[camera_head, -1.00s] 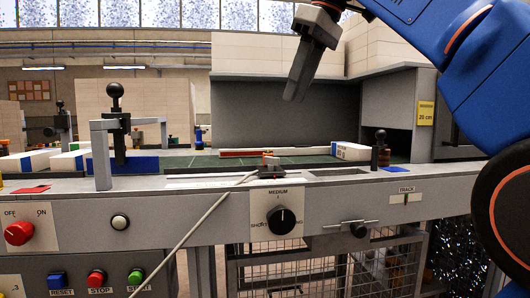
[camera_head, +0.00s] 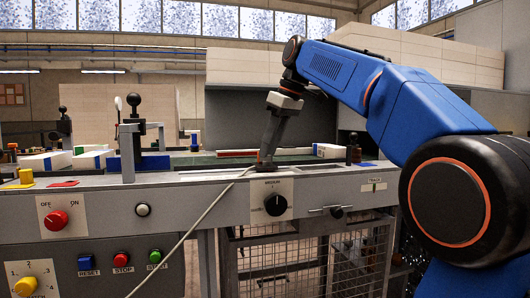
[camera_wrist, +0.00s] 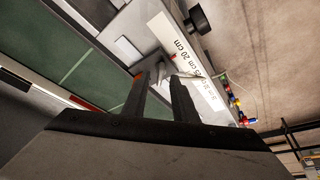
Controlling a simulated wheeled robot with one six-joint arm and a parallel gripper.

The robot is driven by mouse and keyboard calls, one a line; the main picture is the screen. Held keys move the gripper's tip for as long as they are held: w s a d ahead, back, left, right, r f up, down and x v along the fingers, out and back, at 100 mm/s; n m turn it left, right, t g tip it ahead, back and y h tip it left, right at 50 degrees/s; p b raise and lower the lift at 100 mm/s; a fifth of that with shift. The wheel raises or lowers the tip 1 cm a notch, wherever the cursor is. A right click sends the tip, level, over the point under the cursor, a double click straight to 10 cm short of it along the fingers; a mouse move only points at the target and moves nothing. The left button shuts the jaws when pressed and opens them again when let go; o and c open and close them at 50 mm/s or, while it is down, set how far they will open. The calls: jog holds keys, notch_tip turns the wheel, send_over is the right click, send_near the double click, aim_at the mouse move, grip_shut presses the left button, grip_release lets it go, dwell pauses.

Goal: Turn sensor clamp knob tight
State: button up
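The sensor clamp (camera_head: 264,168) is a small dark piece on the rail at the front edge of the machine, above the MEDIUM dial, with a pale cable running down left from it. My gripper (camera_head: 266,158) points down at it and covers most of it. In the wrist view, my gripper (camera_wrist: 159,78) has its two dark fingers apart. A small grey part of the clamp (camera_wrist: 161,70) shows at the gap between the fingertips, next to the white centimetre scale (camera_wrist: 180,50). Whether the fingers touch the knob cannot be told.
The black MEDIUM dial (camera_head: 275,205) is on the front panel just below. A black-knobbed post on a grey bracket (camera_head: 128,150) stands to the left, and a dark knobbed post (camera_head: 353,150) to the right. White reams (camera_head: 328,151) lie on the bed behind.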

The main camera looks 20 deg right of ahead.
jog(key=shift+w+a+f, duration=0.15)
jog(key=shift+f, duration=0.5)
jog(key=shift+c, duration=0.6)
grip_shut()
